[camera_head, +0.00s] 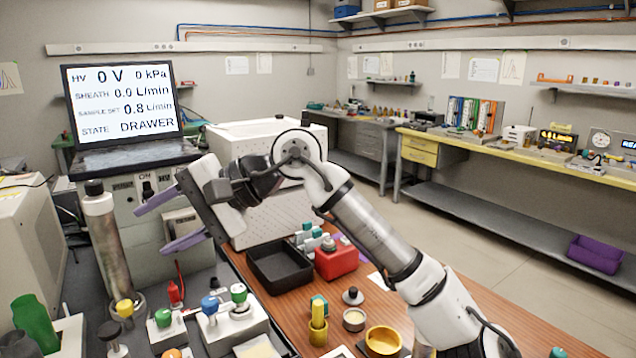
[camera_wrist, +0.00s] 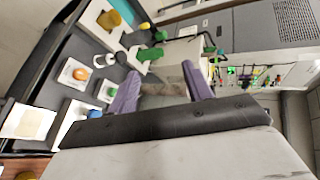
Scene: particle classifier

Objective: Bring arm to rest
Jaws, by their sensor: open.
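My gripper (camera_head: 151,229) is at the left of the head view, in front of the instrument cabinet below the screen. Its two purple fingers point left and stand apart, with nothing between them. In the wrist view my gripper (camera_wrist: 163,78) also shows open and empty, the fingers spread over the bench beyond. My arm reaches from the lower right up over the wooden table and bends down-left at the wrist. The screen (camera_head: 122,100) reads 0 V, 0 kPa, sheath 0.0 L/min, sample set 0.8 L/min and state DRAWER.
A metal cylinder (camera_head: 103,235) stands left of my gripper. Several colored-knob valves, including a green one (camera_head: 163,318), sit below it. A black tray (camera_head: 281,266), a red container (camera_head: 337,260) and a yellow bowl (camera_head: 383,340) are on the table near my arm. A white perforated box (camera_head: 270,206) stands behind.

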